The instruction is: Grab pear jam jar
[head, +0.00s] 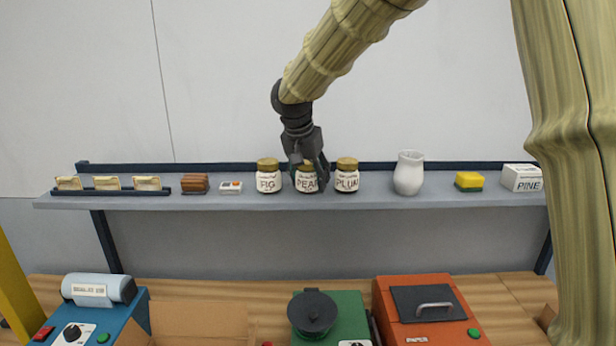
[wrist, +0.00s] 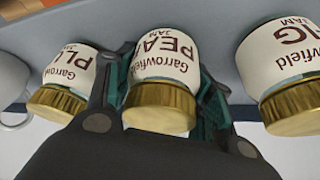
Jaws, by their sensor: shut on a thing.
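The pear jam jar (head: 307,181) stands on the grey-blue shelf, between the fig jar (head: 268,176) and the plum jar (head: 346,176). It has a white label reading PEAR and a gold lid. My gripper (head: 309,178) comes down from above and is shut on the pear jar, one finger on each side. In the wrist view the pear jar (wrist: 164,84) appears upside down between the fingers (wrist: 166,95), with the plum jar (wrist: 66,84) to the left and the fig jar (wrist: 284,74) to the right. The fingers pass through the narrow gaps between the jars.
The shelf (head: 440,198) also holds a white jug (head: 409,173), a yellow-green sponge (head: 469,181), a PINE box (head: 522,178), a brown block (head: 195,183) and a card rack (head: 112,192). Machines, including an orange one (head: 400,330), stand on the bench below. Space above the shelf is clear.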

